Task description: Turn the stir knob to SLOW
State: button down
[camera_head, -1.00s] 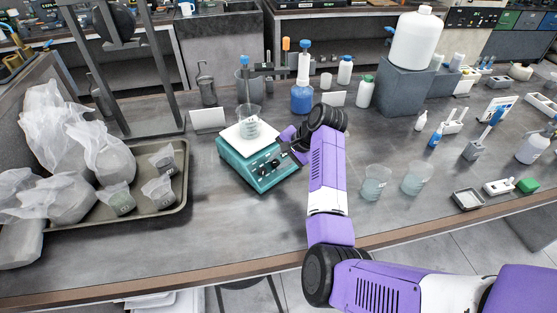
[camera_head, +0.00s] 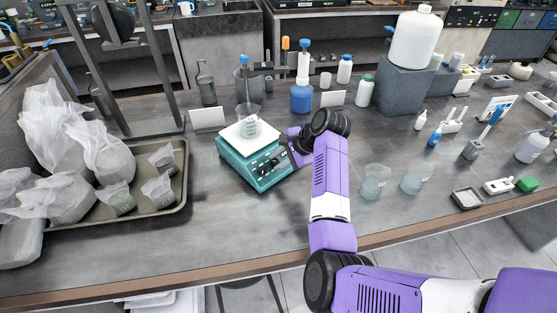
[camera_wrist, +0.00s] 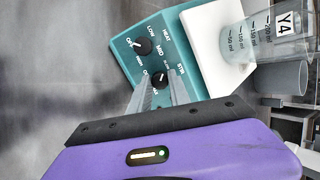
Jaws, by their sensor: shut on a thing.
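The teal hotplate stirrer (camera_head: 262,170) sits on the bench with a white top plate, and a beaker labelled Y4 (camera_wrist: 262,42) stands on it. Its sloped front panel carries two black knobs. The heat knob (camera_wrist: 143,46) has OFF, LOW, MED and HIGH marks around it. The stir knob (camera_wrist: 160,79) is beside it, with its own printed marks partly hidden by my fingers; I cannot read its setting surely. My gripper (camera_wrist: 160,89) has its pale fingers on both sides of the stir knob, shut on it. In the head view my gripper (camera_head: 287,153) reaches the panel from the right.
A tray (camera_head: 172,205) with bagged samples lies left of the stirrer. A blank white card (camera_head: 208,119) and a blue-capped bottle (camera_head: 302,98) stand behind. Two beakers (camera_head: 375,181) stand right of my arm. The bench in front of the stirrer is clear.

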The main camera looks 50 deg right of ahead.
jog(key=shift+d, duration=0.15)
jog(key=c, duration=1.2)
grip_release()
jog(key=a+b+v, duration=0.1)
jog(key=v, duration=0.6)
jog(key=shift+s+d+r, duration=0.25)
jog(key=shift+d+r, duration=0.1)
jog(key=shift+d, duration=0.15)
